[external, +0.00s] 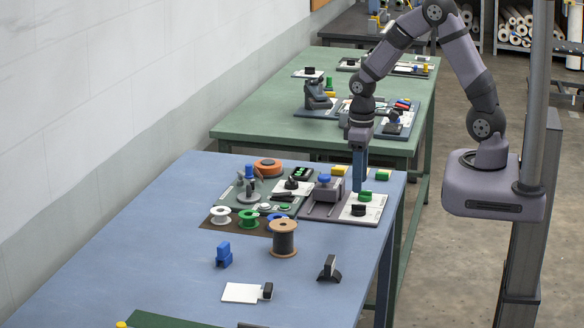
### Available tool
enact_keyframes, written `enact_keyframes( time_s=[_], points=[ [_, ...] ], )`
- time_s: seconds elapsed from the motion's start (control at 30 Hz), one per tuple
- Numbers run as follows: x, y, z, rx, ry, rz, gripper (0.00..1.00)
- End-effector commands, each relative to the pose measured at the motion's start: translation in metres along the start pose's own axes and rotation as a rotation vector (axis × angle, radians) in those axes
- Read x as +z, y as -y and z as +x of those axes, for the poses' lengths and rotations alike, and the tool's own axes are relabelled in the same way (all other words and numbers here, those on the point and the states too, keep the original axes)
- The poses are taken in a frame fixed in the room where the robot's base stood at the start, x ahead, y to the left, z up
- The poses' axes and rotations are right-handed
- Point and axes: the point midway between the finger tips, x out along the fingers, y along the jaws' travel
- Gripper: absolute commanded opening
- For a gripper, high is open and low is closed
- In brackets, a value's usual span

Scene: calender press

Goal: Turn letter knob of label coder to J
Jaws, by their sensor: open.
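My gripper (360,188) points straight down over the right part of the blue table, its long blue fingers just above or beside a green knob-like piece (365,196). I cannot tell whether they touch it. The green piece sits on a white plate (373,214) on a dark base, with a black knob-like piece (358,210) nearer the camera. This may be the label coder, but no letters are readable. The gripper is open, though the gap between its fingers is hard to see. Another white plate with a black knob (291,184) lies further left.
A grey device with a blue top (325,188) stands left of the gripper. Yellow and green blocks (383,175) lie behind it. Several wire spools (284,238) stand left.

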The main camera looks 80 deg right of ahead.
Motion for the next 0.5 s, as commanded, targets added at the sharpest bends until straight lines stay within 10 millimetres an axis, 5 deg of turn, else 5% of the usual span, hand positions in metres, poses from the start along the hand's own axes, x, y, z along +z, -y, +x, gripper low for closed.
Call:
enact_keyframes(
  time_s=[0.5],
  points=[
    [0.002, -0.002, 0.02, 0.002, 0.005, 0.001, 0.51]
  ],
)
